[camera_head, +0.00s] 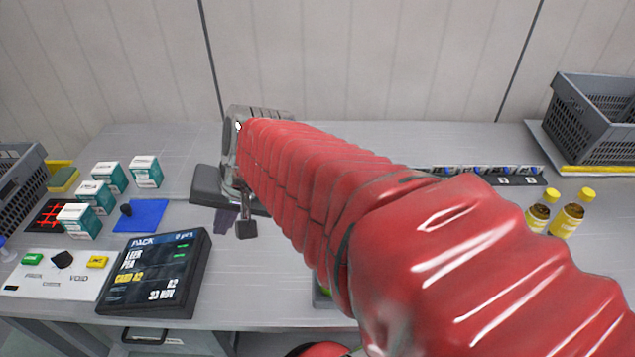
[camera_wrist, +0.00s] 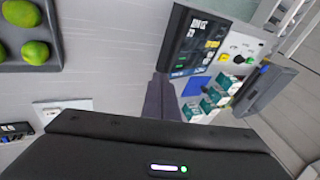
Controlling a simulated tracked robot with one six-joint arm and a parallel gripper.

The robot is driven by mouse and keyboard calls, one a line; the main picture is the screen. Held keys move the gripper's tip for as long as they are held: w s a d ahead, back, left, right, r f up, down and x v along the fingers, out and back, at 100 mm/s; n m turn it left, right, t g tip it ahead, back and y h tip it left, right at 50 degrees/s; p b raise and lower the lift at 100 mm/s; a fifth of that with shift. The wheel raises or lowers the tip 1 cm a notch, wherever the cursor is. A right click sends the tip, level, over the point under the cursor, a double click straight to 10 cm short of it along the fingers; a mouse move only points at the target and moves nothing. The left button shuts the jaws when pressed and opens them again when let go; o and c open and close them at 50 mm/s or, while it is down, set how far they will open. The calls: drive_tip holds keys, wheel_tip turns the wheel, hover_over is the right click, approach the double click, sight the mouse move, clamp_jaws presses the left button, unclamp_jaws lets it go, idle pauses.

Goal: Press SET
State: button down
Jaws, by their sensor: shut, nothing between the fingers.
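A white control panel (camera_head: 55,280) lies at the front left of the bench, with a green, a black and a yellow button. One label reads VOID; I cannot read SET on any label. The panel also shows at the upper right of the wrist view (camera_wrist: 238,50). My gripper's dark fingers (camera_head: 225,220) hang over the middle of the bench, right of the tablet and well apart from the panel. In the wrist view the fingers (camera_wrist: 160,98) are together and empty. A white device (camera_wrist: 62,108) lies at the left of the wrist view, its markings too small to read.
A dark tablet (camera_head: 155,275) marked PACK stands beside the panel. A tray of green fruit (camera_wrist: 60,60) is in the wrist view. Two bottles (camera_head: 567,217) stand right. My red arm hides the middle.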

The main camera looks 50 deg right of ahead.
drive_tip(key=d+f+m+t+h, duration=0.1)
drive_tip(key=d+f+m+t, duration=0.1)
drive_tip(key=d+m, duration=0.7)
drive_tip(key=d+f+m+t+h, duration=0.1)
drive_tip(key=d+m, duration=0.9)
drive_tip(key=d, duration=1.5)
wheel_tip(320, 180, down, 2)
drive_tip(key=shift+s+d+f+t, duration=0.2)
drive_tip(key=shift+s+d+t, duration=0.15)
drive_tip(key=shift+s+t, duration=0.15)
drive_tip(key=shift+f, duration=0.1)
drive_tip(key=shift+f, duration=4.3)
drive_tip(key=shift+f, duration=0.35)
